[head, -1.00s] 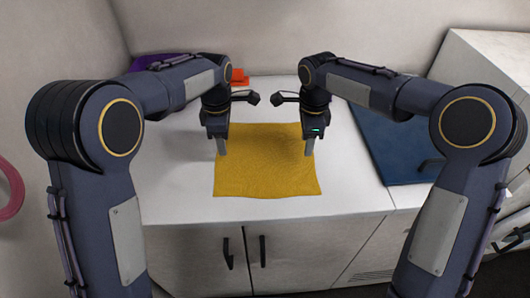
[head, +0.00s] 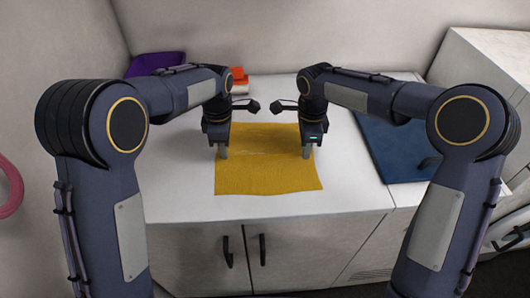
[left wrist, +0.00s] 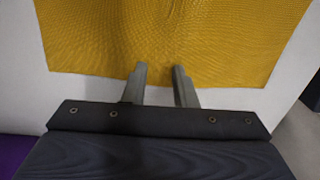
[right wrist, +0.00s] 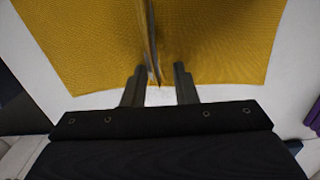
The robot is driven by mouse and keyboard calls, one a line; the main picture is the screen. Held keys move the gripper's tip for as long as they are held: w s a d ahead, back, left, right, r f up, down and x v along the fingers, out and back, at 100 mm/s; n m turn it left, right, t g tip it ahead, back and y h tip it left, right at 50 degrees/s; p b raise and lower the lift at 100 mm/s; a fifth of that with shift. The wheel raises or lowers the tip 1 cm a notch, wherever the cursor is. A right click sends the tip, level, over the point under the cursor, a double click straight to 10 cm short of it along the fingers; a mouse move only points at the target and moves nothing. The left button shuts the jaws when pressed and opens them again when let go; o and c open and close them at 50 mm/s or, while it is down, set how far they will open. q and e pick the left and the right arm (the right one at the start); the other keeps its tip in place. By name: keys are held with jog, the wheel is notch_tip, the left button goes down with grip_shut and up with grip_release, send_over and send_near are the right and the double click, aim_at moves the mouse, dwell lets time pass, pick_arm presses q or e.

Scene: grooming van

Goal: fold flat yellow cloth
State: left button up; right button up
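The yellow cloth (head: 265,175) lies spread on the white counter, with a faint crosswise crease between my two grippers. My left gripper (head: 223,152) is at the cloth's left edge, pointing down. In the left wrist view its fingers (left wrist: 160,80) stand apart, with the cloth's edge just beyond and between them. My right gripper (head: 307,152) is at the right edge. In the right wrist view its fingers (right wrist: 158,80) are apart, and a thin raised ridge of cloth (right wrist: 152,45) runs between them. I see neither finger pair pressed on cloth.
A blue mat (head: 392,150) lies on the counter at the right. A purple item (head: 155,64) and an orange item (head: 238,74) are at the back left. Cabinet doors (head: 195,245) are below the front edge. Counter in front of the cloth is clear.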

pick_arm(q)
grip_shut()
pick_arm(e)
jog(key=shift+f, duration=0.1)
grip_shut()
